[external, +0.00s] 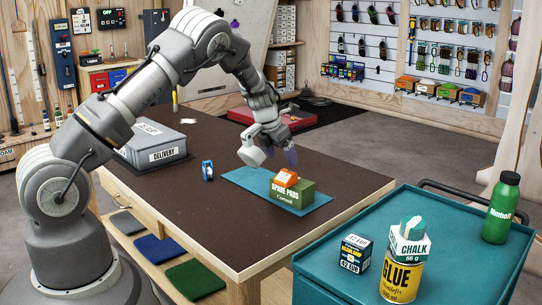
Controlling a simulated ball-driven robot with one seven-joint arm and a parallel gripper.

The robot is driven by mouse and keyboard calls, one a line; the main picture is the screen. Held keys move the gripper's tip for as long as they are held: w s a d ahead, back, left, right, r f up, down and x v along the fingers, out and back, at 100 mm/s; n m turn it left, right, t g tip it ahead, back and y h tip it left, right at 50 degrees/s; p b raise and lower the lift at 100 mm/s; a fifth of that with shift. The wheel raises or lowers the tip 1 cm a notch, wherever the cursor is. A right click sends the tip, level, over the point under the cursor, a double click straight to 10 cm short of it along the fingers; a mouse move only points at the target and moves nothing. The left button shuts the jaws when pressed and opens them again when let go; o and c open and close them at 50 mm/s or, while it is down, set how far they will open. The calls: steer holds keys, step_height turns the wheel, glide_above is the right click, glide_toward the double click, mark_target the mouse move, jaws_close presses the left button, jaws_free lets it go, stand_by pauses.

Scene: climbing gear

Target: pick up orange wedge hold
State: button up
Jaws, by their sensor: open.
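The orange wedge hold (286,178) rests on top of a green box (293,194) labelled SPARE PADS. The green box stands on a blue mat (243,178) on the dark brown tabletop. My gripper (271,156) is open and empty, with its fingers spread apart. It hangs above the far side of the mat, a little above and behind the orange hold in the picture. One finger is pale and shows at the left; the other looks purplish at the right. Contact with the hold does not show.
A grey DELIVERY box (154,146) and a small blue item (207,170) are on the table (208,220) to the left. At the front right, a teal cart (455,250) carries a glue can (402,277), a chalk box (409,245), a small dark box (356,253) and a green bottle (501,210).

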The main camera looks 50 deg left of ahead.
mark_target(286, 173)
steer(key=b+x, duration=0.3)
steer(key=x, duration=0.4)
steer(key=shift+w+f, duration=0.1)
steer(key=shift+f, duration=0.2)
